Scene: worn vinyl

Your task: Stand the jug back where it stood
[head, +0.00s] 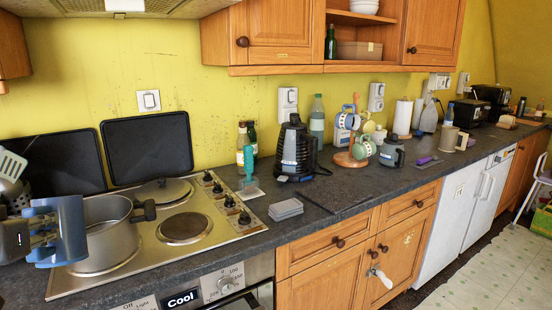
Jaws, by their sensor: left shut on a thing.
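A blue-grey jug (73,230) is at the left of the head view, in front of the left side of the steel pot in the picture. It looks upright, with its handle toward the left. My left gripper (42,238) comes in from the left edge and is shut on the jug at its handle side. The fingertips are partly hidden by the jug. Whether the jug touches the hob or is held above it, I cannot tell. My right gripper is not in view.
The steel pot (108,238) stands on the hob (150,262), close to the jug. A black kettle (295,148), a mug tree (352,158), grey coasters (286,209) and a beige jug (453,139) stand along the worktop.

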